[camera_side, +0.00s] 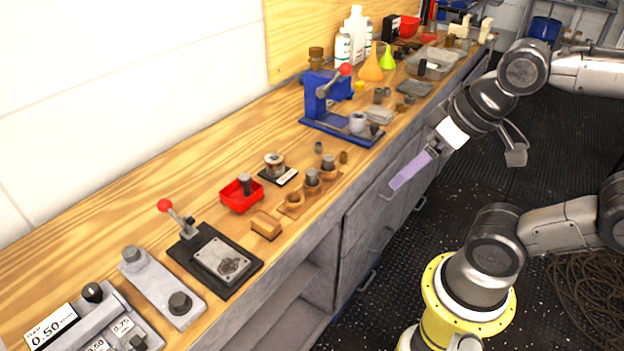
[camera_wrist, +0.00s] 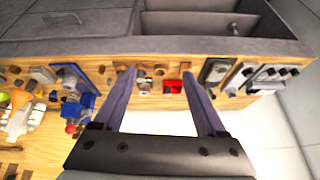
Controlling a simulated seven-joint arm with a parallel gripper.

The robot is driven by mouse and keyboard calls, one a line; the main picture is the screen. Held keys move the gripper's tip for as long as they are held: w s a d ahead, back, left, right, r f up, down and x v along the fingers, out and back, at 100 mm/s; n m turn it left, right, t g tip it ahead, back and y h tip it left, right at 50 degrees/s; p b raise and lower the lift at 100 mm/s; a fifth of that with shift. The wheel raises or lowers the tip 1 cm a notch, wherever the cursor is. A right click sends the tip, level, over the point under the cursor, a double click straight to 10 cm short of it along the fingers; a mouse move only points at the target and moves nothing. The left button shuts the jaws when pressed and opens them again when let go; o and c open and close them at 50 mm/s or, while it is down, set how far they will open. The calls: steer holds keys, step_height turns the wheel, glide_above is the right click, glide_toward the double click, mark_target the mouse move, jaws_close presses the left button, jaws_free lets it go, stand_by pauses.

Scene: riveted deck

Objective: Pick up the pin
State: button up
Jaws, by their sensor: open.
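My gripper (camera_side: 395,186) is open and empty, its long purple fingers pointing down and left beyond the bench's front edge, apart from everything on the bench. In the wrist view its two fingers (camera_wrist: 159,75) are spread wide, with the bench top between them. Several pin-like pieces stand on the bench, and I cannot tell which one is the pin. A dark grey cylinder (camera_side: 245,182) stands in a red tray (camera_side: 240,200). Grey cylinders (camera_side: 312,177) stand in wooden holders (camera_side: 293,206). Small loose cylinders (camera_side: 343,157) stand behind them. The red tray also shows in the wrist view (camera_wrist: 173,87).
A blue press (camera_side: 325,95) with a red-knobbed lever stands farther back. A black fixture (camera_side: 215,262) with a red-knobbed lever is nearer. A wooden block (camera_side: 266,224) lies by the front edge. Bottles and funnels (camera_side: 371,68) crowd the far end. The bench front has drawers and handles.

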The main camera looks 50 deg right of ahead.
steer(key=w+r+m, duration=0.5)
steer(key=r+m, duration=0.1)
steer(key=m+g, duration=0.6)
steer(key=m, duration=0.2)
glide_above(312, 172)
steer(key=f, duration=1.6)
steer(key=shift+s+f, duration=0.3)
steer(key=shift+w+f, duration=0.2)
steer(key=shift+f, duration=1.3)
steer(key=shift+w+f, duration=0.15)
steer(key=shift+f, duration=1.3)
jaws_close()
